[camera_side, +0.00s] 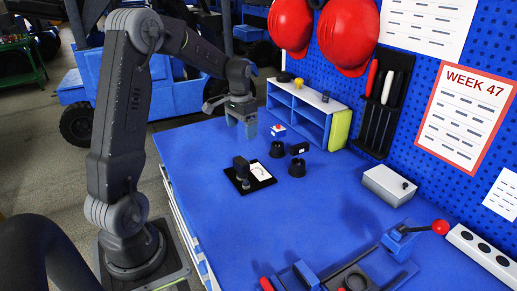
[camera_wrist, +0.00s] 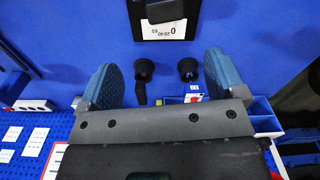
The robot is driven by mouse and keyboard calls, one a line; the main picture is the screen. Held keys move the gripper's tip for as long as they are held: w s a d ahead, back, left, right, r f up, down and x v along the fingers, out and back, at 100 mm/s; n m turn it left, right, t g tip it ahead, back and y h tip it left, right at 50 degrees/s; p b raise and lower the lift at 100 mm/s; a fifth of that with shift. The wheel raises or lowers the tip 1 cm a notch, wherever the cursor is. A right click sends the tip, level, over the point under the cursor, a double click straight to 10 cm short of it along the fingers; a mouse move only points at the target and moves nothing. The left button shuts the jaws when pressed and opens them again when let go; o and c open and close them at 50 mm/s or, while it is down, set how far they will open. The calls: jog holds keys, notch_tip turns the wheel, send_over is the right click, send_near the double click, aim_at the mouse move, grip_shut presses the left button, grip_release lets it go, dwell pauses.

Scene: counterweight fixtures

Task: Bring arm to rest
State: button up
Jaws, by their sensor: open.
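My gripper (camera_side: 243,127) hangs with its fingers down above the far left part of the blue bench (camera_side: 215,215), with a visible gap between its fingers and nothing held. In the wrist view its two blue-grey fingers (camera_wrist: 162,82) are spread wide. On the bench, nearer the camera than my gripper, lies a black plate (camera_side: 262,184) with a white printed label and a dark block on it. The plate's edge with the label also shows at the top of the wrist view (camera_wrist: 162,30). Two black cups (camera_side: 277,150) (camera_side: 297,168) stand right of it.
A white box (camera_side: 388,185) and a red-knobbed lever fixture (camera_side: 402,238) are at the right.

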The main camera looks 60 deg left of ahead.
jog(key=s+d+r+t, duration=0.1)
jog(key=s+d+r, duration=0.1)
jog(key=d+r, duration=0.65)
jog(key=s+d+r+m+t, duration=0.1)
jog(key=s+d+t, duration=0.3)
jog(key=s+d, duration=1)
jog(key=d+m, duration=0.1)
jog(key=d, duration=0.3)
jog(key=shift+s+d+r, duration=0.25)
jog(key=shift+s+r, duration=0.05)
jog(key=shift+s, duration=0.1)
